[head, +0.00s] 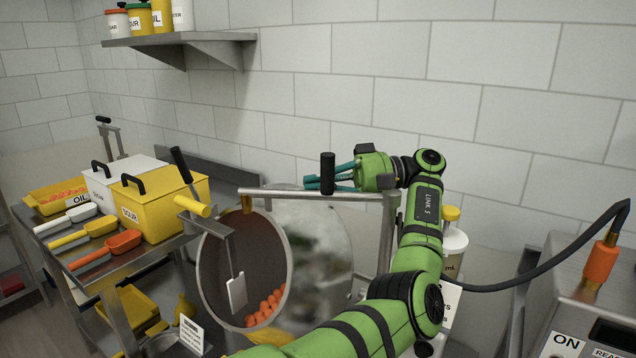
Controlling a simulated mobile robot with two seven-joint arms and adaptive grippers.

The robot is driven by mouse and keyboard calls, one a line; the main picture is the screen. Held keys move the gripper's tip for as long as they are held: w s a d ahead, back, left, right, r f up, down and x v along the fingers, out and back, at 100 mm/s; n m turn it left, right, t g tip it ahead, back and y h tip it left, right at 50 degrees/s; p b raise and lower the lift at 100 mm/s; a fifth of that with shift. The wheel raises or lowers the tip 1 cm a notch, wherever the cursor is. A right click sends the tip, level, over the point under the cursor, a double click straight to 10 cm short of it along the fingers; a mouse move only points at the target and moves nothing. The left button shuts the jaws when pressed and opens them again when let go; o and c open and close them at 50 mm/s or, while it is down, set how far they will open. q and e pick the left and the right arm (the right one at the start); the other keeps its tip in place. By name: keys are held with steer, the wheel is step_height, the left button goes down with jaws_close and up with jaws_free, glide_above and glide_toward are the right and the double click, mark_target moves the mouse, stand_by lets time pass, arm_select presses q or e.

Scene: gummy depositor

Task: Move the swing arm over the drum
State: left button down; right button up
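The drum (322,250) is a shiny round metal body, its open mouth facing front left, with orange pieces (264,308) inside. The swing arm (285,193) is a grey bar running left from a post (386,235) at the drum's right. It crosses above the drum's upper rim in the picture; how far behind or in front it lies is unclear. A black upright knob (327,172) stands on the bar. My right gripper is not in view.
A yellow-handled lever with a paddle (237,292) hangs before the drum mouth. Bins and scoops (100,228) crowd the left table. A control box (590,325) with a black cable is at right. A shelf (180,40) holds jars. The tiled wall is behind.

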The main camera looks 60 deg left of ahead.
arm_select(q)
step_height(320, 180, up, 10)
stand_by(0.6)
